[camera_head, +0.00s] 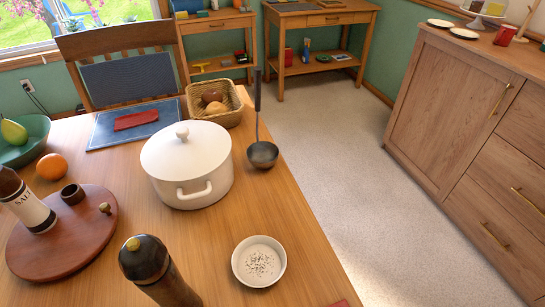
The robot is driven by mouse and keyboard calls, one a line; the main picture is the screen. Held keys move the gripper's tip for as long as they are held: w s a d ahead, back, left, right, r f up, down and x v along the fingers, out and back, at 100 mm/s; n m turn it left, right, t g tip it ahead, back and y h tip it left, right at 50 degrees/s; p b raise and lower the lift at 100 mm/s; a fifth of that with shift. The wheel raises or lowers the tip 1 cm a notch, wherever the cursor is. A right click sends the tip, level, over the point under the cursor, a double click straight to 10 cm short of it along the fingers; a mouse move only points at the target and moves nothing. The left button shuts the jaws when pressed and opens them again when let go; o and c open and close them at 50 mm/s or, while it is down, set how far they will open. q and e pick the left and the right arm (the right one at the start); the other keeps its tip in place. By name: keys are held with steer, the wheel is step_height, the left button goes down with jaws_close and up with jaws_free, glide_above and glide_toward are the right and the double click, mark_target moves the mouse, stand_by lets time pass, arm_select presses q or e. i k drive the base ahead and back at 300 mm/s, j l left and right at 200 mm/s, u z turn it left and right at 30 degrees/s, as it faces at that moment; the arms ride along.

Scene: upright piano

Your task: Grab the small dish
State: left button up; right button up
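The small dish (239,272) is a round white bowl near the right edge of the wooden table, at the bottom centre of the head view. Its inside holds something pale with dark specks. It sits upright and nothing covers it. Neither of my grippers shows in the head view, so I cannot see where they are relative to the dish.
A dark pepper mill (150,265) stands left of the dish. A white lidded pot (193,165) and a ladle (263,153) are behind it. A round board (62,250) holds a salt bottle (28,203). Bare table (215,222) lies between pot and dish.

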mark_target(260, 261)
steer(key=k+l+u, duration=0.1)
steer(key=u, duration=0.25)
steer(key=k+l+u, duration=0.1)
steer(key=l+u, duration=0.25)
steer(key=k+l+u, duration=0.1)
steer(key=u, duration=0.25)
